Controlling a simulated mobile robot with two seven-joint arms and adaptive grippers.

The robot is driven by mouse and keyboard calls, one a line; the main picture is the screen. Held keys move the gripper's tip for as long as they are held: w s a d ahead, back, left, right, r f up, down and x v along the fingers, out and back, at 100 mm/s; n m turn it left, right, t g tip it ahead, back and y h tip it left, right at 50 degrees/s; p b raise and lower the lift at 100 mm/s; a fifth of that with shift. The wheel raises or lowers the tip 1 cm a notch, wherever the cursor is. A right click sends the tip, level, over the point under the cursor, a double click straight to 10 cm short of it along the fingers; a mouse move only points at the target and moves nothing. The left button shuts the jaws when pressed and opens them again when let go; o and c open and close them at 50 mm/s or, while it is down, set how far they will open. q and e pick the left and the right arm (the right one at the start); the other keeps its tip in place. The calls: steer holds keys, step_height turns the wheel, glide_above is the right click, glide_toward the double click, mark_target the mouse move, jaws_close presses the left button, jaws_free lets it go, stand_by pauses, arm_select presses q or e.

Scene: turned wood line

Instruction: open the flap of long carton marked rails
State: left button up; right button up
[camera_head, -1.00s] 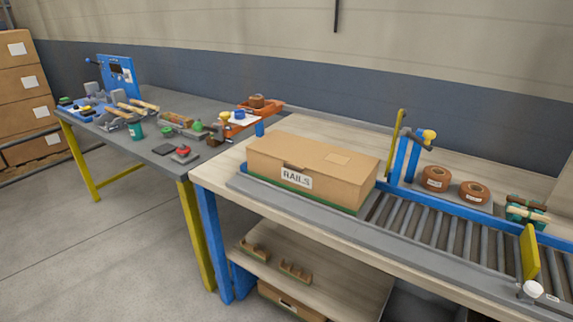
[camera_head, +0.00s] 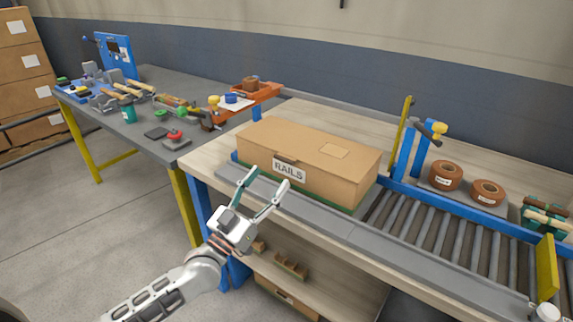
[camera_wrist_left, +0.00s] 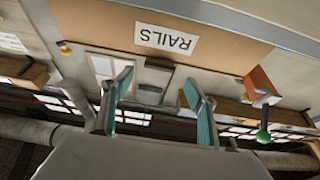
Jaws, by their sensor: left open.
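The long carton (camera_head: 335,178) marked RAILS sits on the left part of the packing bench, its label (camera_head: 289,170) facing me. Its top looks closed, with a small tab showing at the front edge above the label. My left gripper (camera_head: 264,178) is open and empty, in front of the carton's label side; I cannot tell the exact gap. In the left wrist view the carton (camera_wrist_left: 100,22) appears upside down beyond the open fingers (camera_wrist_left: 155,95). My right gripper is not in view.
A roller conveyor (camera_head: 430,228) runs right of the carton. Two brown tape rolls (camera_head: 446,175) and a blue post with a yellow part stand behind it. A grey workbench (camera_head: 180,95) with tools is at left. A lower shelf (camera_head: 320,278) holds small brown pieces.

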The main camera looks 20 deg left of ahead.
arm_select(q)
steer(key=x, duration=0.5)
steer(key=shift+w+d+r, duration=0.1)
steer(key=shift+w+d, duration=0.05)
steer(key=shift+w, duration=0.2)
steer(key=shift+c, duration=0.3)
